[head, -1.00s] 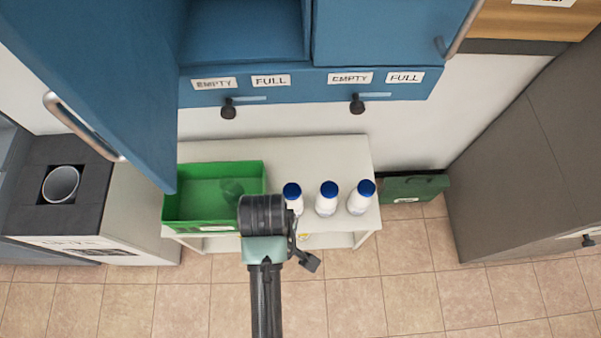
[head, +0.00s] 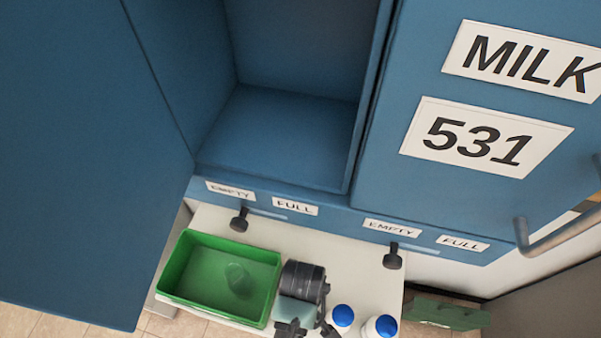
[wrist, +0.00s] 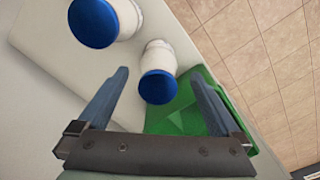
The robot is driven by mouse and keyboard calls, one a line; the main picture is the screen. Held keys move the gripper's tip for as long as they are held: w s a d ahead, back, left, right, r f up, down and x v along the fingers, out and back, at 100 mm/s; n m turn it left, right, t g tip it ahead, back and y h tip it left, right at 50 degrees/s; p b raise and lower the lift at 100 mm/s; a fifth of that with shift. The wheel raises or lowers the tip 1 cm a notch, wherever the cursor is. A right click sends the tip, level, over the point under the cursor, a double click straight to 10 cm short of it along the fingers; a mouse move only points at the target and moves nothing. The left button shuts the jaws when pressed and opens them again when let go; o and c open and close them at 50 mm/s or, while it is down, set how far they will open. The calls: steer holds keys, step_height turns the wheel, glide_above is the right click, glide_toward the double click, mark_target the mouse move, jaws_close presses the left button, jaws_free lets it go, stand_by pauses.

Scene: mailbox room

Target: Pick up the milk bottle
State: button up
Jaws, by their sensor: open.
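In the head view, two white milk bottles with blue caps stand on the white table at the lower edge: one milk bottle (head: 343,318) and another to its right (head: 385,326). My arm's dark wrist is just left of them, and its fingers are hidden there. In the wrist view, my gripper (wrist: 160,74) is open, with one blue-capped bottle (wrist: 158,86) showing between its two fingers. Whether the fingers are level with the bottle I cannot tell. A second bottle (wrist: 103,22) stands beyond, at the upper left.
A green crate (head: 175,267) holding a translucent item stands on the table (head: 215,222) left of my wrist. Above is a blue cabinet with an open compartment (head: 275,130), an open door at left and a closed door marked MILK 531. Dark knobs (head: 393,256) stick out below.

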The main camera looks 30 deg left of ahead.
steer(key=f+b, duration=0.1)
steer(key=f, duration=0.2)
steer(key=f+b, duration=0.1)
steer(key=f, duration=0.1)
steer(key=shift+w+a+f+b, duration=0.25)
steer(key=shift+w+a+b, duration=0.05)
steer(key=shift+a, duration=0.05)
jaws_close()
steer(key=shift+r, duration=0.1)
